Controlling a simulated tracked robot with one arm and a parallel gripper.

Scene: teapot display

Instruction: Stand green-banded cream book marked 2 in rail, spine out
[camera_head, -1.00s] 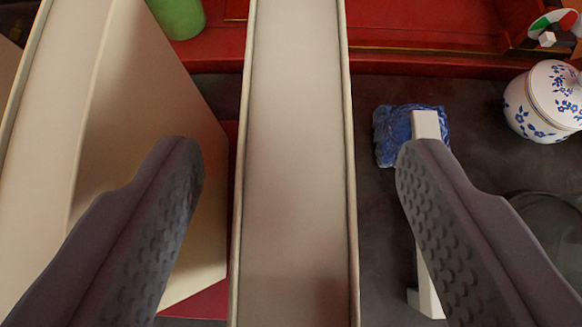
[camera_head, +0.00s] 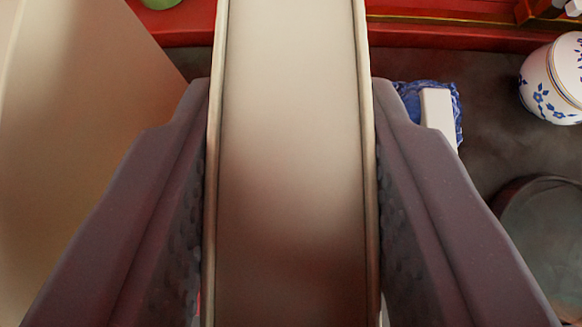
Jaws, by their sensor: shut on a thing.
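A cream book (camera_head: 290,190) stands on edge in the middle of the view, its long narrow side facing me and thin cover edges along both sides. My gripper (camera_head: 291,100) has one finger against each cover and is shut on it. I see no green band and no number on the side that shows. The rail cannot be made out for certain.
A large cream panel (camera_head: 70,130), perhaps another book, stands close to the left finger. On the right are a blue crumpled thing (camera_head: 409,97) with a white bar (camera_head: 437,112), a blue-and-white jar (camera_head: 555,80) and a dark round dish (camera_head: 545,235). A red ledge (camera_head: 450,37) runs across the back.

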